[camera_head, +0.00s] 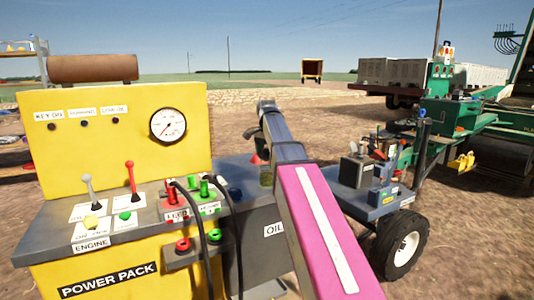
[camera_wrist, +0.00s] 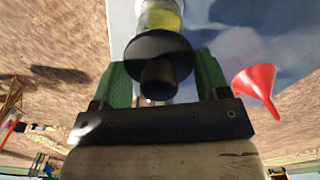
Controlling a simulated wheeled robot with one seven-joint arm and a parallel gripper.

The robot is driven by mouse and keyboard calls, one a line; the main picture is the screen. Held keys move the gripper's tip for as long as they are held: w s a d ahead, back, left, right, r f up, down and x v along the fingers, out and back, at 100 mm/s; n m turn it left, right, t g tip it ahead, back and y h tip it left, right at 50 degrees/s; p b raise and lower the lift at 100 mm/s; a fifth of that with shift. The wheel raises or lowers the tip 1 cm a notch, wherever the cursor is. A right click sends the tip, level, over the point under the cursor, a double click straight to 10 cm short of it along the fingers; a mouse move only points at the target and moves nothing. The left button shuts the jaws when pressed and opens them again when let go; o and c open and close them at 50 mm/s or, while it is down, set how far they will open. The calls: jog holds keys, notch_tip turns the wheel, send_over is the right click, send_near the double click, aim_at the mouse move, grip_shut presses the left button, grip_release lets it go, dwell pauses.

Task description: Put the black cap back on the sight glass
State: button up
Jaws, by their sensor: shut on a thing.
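The black cap (camera_wrist: 158,47) has a wide round flange and a narrower knob. In the wrist view my gripper (camera_wrist: 160,70) has its two green fingers on either side of the knob, shut on it. The sight glass (camera_wrist: 160,17), a clear cylinder with yellow inside, lies right beyond the cap and in line with it. The cap hides its near end, so I cannot tell whether they touch.
A red funnel (camera_wrist: 257,84) lies close to the right of my gripper in the wrist view. The yellow power pack (camera_head: 100,150), with levers, gauge and black hoses (camera_head: 207,240), stands left of the arm. A wheeled blue-grey cart (camera_head: 370,180) stands to the right.

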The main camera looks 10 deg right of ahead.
dwell(0.4)
jog(key=o, duration=1)
jog(key=shift+o, duration=0.2)
jog(key=shift+r, duration=0.1)
jog(key=shift+r, duration=3.4)
